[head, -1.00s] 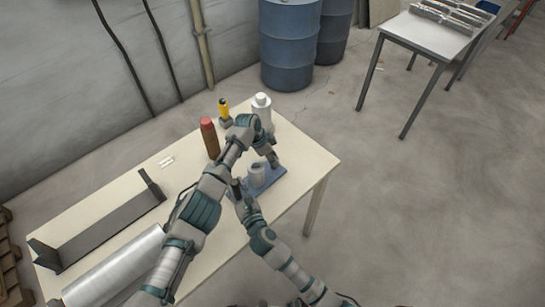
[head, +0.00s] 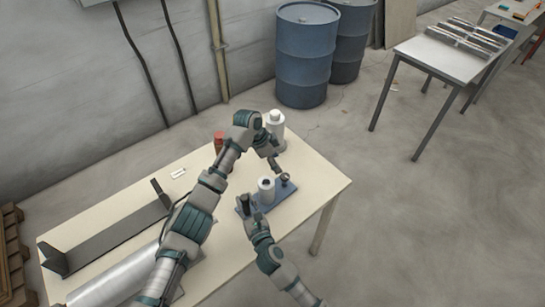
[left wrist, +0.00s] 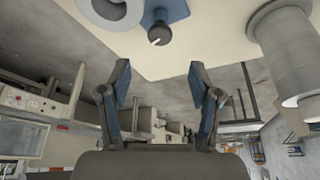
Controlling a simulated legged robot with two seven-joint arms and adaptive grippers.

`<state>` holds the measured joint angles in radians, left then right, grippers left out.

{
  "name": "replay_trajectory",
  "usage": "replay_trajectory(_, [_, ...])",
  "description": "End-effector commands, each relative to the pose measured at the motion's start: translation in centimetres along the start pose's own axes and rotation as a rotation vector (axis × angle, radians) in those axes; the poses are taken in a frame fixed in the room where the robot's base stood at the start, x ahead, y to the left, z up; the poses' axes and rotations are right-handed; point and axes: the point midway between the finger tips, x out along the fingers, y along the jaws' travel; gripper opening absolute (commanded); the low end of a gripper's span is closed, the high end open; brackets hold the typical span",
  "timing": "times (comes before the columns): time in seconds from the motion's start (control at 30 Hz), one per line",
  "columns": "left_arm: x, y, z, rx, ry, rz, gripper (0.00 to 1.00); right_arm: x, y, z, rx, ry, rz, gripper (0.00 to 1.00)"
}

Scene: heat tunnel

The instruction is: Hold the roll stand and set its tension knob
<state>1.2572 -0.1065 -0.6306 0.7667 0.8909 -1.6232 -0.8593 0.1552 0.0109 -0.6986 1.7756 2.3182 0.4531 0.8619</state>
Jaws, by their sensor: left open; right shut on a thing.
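The roll stand (head: 243,209) is a blue base on the table with a white roll (head: 266,189) upright on it. Its tension knob (head: 286,177) is at the right end; in the left wrist view the round dark knob (left wrist: 159,34) shows a white mark. My left gripper (head: 277,170) is open and empty, just beyond the roll and close to the knob. In the left wrist view its fingers (left wrist: 160,88) are apart, with the knob ahead of them and not between them. My right gripper (head: 247,208) is shut on the stand's left end; its fingertips are partly hidden.
A white bottle (head: 275,130) stands behind my left gripper. A red bottle (head: 219,141) is partly hidden by my left arm. A grey angled bracket (head: 110,232) and a large silvery roll (head: 120,278) lie to the left. The table's right corner (head: 335,180) is clear.

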Motion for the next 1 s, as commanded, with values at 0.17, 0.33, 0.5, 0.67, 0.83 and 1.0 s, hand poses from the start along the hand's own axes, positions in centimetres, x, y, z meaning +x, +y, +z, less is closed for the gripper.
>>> replay_trajectory(0.17, [-2.2, -0.1, 0.0, 0.0, 0.0, 0.001, 0.63, 0.0, 0.0, -0.1, -0.001, 0.002, -0.001, 0.0])
replay_trajectory(0.33, [-2.7, -0.1, 0.0, -0.001, 0.0, 0.001, 0.63, 0.0, 0.0, -0.1, -0.001, 0.001, -0.001, 0.0])
replay_trajectory(0.5, [-2.7, -0.1, 0.0, 0.0, 0.0, 0.001, 0.63, 0.0, 0.0, -0.1, -0.001, 0.001, -0.001, 0.0])
replay_trajectory(0.67, [-2.6, 0.1, -0.1, -0.034, -0.014, -0.006, 0.63, 0.0, 0.0, -0.1, -0.001, 0.001, -0.001, 0.0])
replay_trajectory(0.83, [-2.0, 0.8, -0.7, -0.238, -0.08, -0.057, 0.63, 0.0, 0.0, -0.1, -0.001, 0.001, 0.0, 0.0])
replay_trajectory(1.0, [-1.4, 2.0, -1.6, -0.589, -0.15, -0.188, 0.63, 0.0, 0.0, -0.1, -0.001, 0.001, 0.0, 0.0])
